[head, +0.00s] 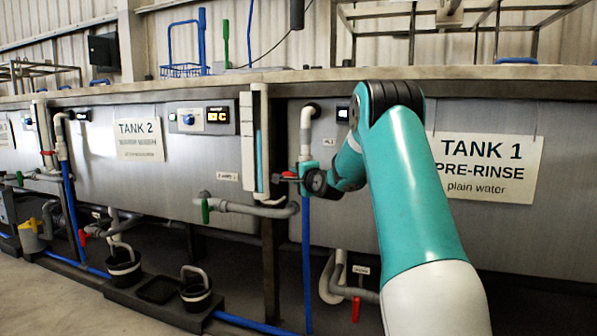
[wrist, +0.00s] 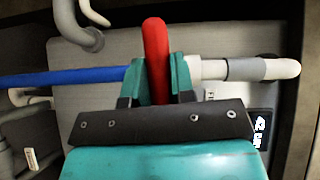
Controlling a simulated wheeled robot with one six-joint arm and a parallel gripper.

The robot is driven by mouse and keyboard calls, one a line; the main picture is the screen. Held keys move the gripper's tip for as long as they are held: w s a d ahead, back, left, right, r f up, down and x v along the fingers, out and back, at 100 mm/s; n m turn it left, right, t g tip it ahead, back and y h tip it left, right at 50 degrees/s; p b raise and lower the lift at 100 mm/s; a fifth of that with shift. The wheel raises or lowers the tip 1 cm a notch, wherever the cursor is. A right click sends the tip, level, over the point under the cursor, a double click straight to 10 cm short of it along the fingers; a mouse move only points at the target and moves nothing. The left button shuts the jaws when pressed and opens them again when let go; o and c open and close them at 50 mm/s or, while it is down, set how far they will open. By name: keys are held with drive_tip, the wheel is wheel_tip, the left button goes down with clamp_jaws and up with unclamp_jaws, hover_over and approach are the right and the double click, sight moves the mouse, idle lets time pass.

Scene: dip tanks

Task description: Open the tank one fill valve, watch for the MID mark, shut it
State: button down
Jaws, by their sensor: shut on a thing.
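The Tank 1 fill valve shows in the wrist view as a red lever (wrist: 156,48) set across the line of a pipe that is blue on one side and white on the other. My gripper (wrist: 157,82) is shut on this lever, with a teal finger on each side. In the head view my gripper (head: 292,178) is at the pipe left of the TANK 1 sign (head: 486,168); the lever is small there. A sight tube (head: 255,150) with a blue column stands just left of the pipe. Its MID mark is too small to read. The fingers partly hide the valve body.
A blue pipe (head: 307,262) runs down below the valve. A grey pipe with a green handle (head: 206,208) lies left of it. A drain pipe with a red handle (head: 356,308) hangs below Tank 1. Black buckets (head: 196,296) stand on the floor at left.

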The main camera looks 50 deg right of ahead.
drive_tip(key=r+n+g+p, duration=0.1)
drive_tip(key=p, duration=0.4)
drive_tip(key=shift+r+n+g+y, duration=0.1)
drive_tip(key=shift+n+g+y, duration=0.2)
drive_tip(key=shift+g, duration=0.1)
drive_tip(key=n+g+p, duration=0.2)
drive_tip(key=g+p, duration=0.1)
drive_tip(key=p, duration=0.5)
drive_tip(key=shift+w+a+n+g+p, duration=0.1)
drive_tip(key=shift+n+g+p, duration=0.3)
drive_tip(key=n+g+p, duration=0.2)
drive_tip(key=g+p, duration=0.1)
drive_tip(key=p, duration=0.2)
drive_tip(key=shift+w+h, duration=0.1)
drive_tip(key=shift+h, duration=0.3)
drive_tip(key=shift+f+n+g+h+p, duration=0.15)
drive_tip(key=shift+n+g+h+p, duration=0.25)
drive_tip(key=shift+g+p, duration=0.5)
drive_tip(key=shift+f+n+g+h+p, duration=0.2)
drive_tip(key=shift+n+g+p, duration=0.3)
drive_tip(key=shift+g+p, duration=0.4)
drive_tip(key=c, duration=1)
unclamp_jaws()
drive_tip(key=shift+o, duration=0.2)
